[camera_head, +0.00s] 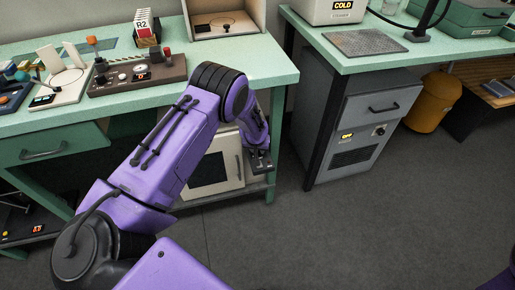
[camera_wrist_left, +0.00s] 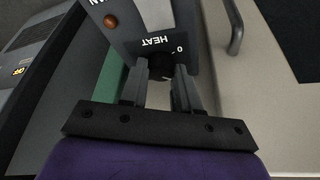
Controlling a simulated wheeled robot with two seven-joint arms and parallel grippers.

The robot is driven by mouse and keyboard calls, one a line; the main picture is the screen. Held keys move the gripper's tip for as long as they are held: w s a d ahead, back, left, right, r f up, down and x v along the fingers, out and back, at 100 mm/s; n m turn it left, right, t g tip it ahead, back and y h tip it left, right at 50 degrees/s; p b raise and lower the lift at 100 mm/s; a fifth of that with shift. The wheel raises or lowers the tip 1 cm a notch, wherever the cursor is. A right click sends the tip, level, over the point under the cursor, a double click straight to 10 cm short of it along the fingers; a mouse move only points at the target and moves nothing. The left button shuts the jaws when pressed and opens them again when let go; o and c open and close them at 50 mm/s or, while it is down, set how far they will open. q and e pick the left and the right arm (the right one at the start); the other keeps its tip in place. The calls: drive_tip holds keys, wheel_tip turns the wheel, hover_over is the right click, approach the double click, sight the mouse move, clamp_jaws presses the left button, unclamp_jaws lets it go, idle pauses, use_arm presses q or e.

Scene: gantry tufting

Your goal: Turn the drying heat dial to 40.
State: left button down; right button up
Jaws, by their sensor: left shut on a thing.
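The black heat dial (camera_wrist_left: 161,67) sits on a dark grey panel (camera_wrist_left: 130,30) marked "HEAT" in the left wrist view. A "0" shows at its edge; other scale numbers and the pointer are hidden or too dark to read. My left gripper (camera_wrist_left: 160,85) is shut on the dial, a finger on each side. In the head view my left gripper (camera_head: 260,163) is at the right side of the cream cabinet (camera_head: 238,172) with a dark window, under the green bench. The dial is too small to make out there. My right gripper is not in view.
An orange-brown round lamp or button (camera_wrist_left: 110,21) is near the dial, beside a cut-off label. A handle (camera_wrist_left: 235,30) stands out on the cream door. A grey cabinet (camera_head: 360,125) reading "OFF" stands to the right, with bare floor (camera_head: 330,230) in front.

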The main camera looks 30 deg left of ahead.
use_arm(q)
drive_tip(key=c, duration=0.8)
unclamp_jaws()
drive_tip(key=shift+c, duration=0.2)
drive_tip(key=p+v, duration=0.1)
drive_tip(key=v, duration=0.9)
drive_tip(key=shift+r, duration=0.3)
drive_tip(key=shift+s, duration=0.1)
